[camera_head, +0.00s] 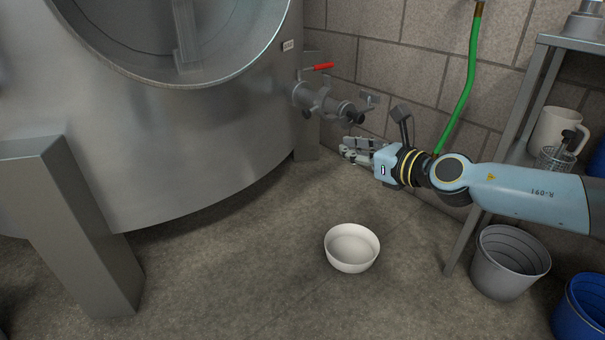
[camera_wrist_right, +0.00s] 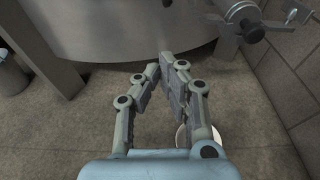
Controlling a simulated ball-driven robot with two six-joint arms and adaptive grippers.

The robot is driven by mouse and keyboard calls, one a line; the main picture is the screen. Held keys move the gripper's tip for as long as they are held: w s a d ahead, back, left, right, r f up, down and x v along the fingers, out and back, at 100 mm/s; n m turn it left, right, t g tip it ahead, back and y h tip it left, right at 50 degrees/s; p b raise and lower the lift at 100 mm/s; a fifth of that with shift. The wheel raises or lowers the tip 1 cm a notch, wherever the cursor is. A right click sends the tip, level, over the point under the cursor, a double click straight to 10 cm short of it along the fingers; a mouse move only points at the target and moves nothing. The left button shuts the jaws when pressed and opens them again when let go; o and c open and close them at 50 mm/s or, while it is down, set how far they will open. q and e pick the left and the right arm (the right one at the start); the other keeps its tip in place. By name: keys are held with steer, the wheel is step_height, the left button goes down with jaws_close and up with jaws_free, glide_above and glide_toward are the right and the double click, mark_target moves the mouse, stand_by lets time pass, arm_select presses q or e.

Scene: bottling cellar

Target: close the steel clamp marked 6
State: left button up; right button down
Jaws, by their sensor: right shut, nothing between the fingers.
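A steel valve (camera_head: 318,98) with a red handle (camera_head: 319,67) sticks out of the tank's lower right side. At its outer end is the steel clamp (camera_head: 367,101); no number 6 is readable on it, and I cannot tell how far it is open. In the right wrist view the clamp's winged metal part (camera_wrist_right: 249,28) shows at the top right, apart from my fingers. My right gripper (camera_head: 346,152) is below the valve's outer end, shut and empty, touching nothing that I can see. Its fingers (camera_wrist_right: 168,66) meet at the tips in the right wrist view. My left gripper is out of view.
The big steel tank (camera_head: 190,125) stands on thick legs (camera_head: 75,215). A white bowl (camera_head: 352,270) is on the floor. A green hose (camera_head: 465,90) hangs along the block wall. A shelf (camera_head: 530,85), a grey bucket (camera_head: 508,275) and a blue bucket (camera_head: 575,318) are at right.

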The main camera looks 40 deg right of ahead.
mark_target(318, 106)
steer(key=w+f+b, duration=0.2)
steer(key=w+f, duration=0.3)
steer(key=w, duration=0.5)
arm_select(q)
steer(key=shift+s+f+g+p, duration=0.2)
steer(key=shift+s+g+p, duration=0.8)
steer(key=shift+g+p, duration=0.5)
arm_select(e)
steer(key=shift+w+a+r, duration=0.1)
steer(key=shift+w+r, duration=0.2)
steer(key=shift+r, duration=0.4)
steer(key=shift+w+r, duration=0.35)
steer(key=shift+r, duration=0.4)
steer(key=shift+w+a+r, duration=0.1)
steer(key=shift+w+r, duration=0.2)
steer(key=shift+r, duration=0.4)
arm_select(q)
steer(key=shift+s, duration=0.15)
